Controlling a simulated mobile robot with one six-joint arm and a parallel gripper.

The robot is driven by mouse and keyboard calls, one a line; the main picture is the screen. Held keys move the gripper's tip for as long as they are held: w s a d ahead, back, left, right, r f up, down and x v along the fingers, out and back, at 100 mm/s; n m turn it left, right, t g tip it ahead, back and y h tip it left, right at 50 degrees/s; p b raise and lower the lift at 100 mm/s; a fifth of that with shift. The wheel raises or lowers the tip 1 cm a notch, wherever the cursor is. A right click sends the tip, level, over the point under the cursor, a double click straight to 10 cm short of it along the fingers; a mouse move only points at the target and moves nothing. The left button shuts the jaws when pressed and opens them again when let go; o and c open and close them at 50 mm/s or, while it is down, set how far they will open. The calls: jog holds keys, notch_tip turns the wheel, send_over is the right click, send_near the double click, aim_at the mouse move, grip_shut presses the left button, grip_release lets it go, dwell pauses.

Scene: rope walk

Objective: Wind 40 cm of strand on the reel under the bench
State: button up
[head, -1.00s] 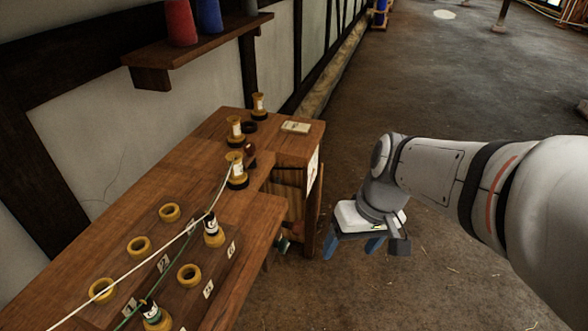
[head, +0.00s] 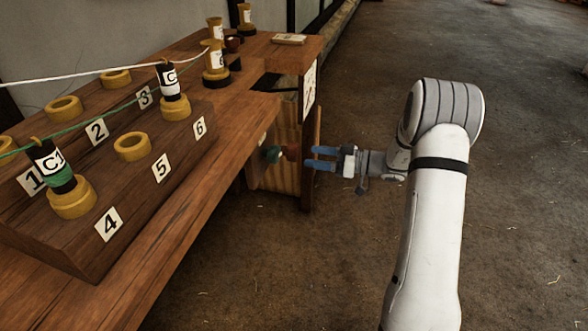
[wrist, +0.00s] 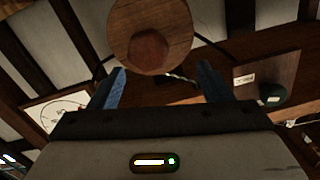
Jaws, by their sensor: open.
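The wooden bench (head: 225,170) runs along the left of the head view. Under its top, near the far end, a reddish-brown knob (head: 291,152) and a dark green round part (head: 271,154) show; the rest there is shaded. My gripper (head: 310,157) is open, its blue fingers pointing left at the knob, a small gap away. In the wrist view a round wooden disc (wrist: 175,22) with a hexagonal knob (wrist: 150,49) lies ahead of my open fingers (wrist: 161,68), nothing between them. A white strand (head: 80,78) and a green strand (head: 100,124) run above the bench to bobbins.
A block with numbered yellow rings (head: 132,147) and labelled black bobbins (head: 172,83) stands on the bench. Yellow bobbins (head: 214,62) stand at its far end. A dial card (head: 309,88) is on the bench's end. The floor (head: 530,200) to the right is clear.

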aim_at(298, 154)
jog(key=shift+t, duration=0.4)
jog(key=x, duration=0.2)
jog(key=b+x, duration=0.1)
jog(key=x, duration=0.2)
jog(key=w+f+x, duration=0.1)
jog(key=x, duration=0.1)
jog(key=shift+w+f+b, duration=0.1)
jog(key=shift+w+b, duration=0.05)
jog(key=shift+b, duration=0.25)
jog(key=shift+c, duration=0.5)
jog(key=c, duration=0.9)
jog(key=shift+o, duration=0.2)
